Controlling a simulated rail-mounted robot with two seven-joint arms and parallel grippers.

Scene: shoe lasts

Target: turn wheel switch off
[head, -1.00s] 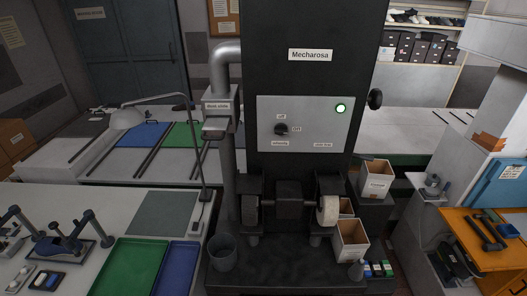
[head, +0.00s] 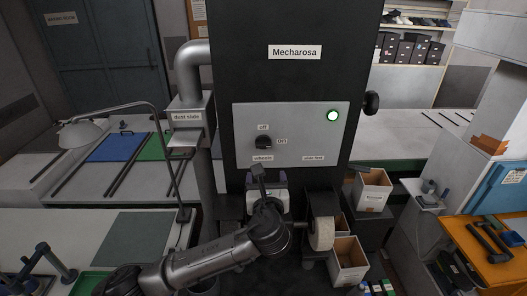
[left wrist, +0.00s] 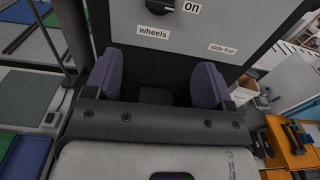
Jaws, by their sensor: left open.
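The wheel switch (head: 264,142) is a black knob on the grey panel (head: 305,125), above the "wheels" label (head: 262,158). Its "off" label (head: 263,126) is above it and its "on" label (head: 282,141) to its right. The knob's bar lies roughly sideways, toward "on". In the left wrist view the knob (left wrist: 160,6) is cut off at the top edge. My left gripper (head: 260,172) is in front of the machine, below the knob and apart from it. In the left wrist view its purple-padded fingers (left wrist: 157,82) are wide apart with nothing between them. My right gripper is not seen.
A green lamp (head: 333,116) glows on the panel, and a black side knob (head: 372,103) sticks out at right. A pale grinding wheel (head: 321,234) is right of my arm. The dust slide box (head: 186,120) and pipe stand at left. Open cartons (head: 348,262) are at lower right.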

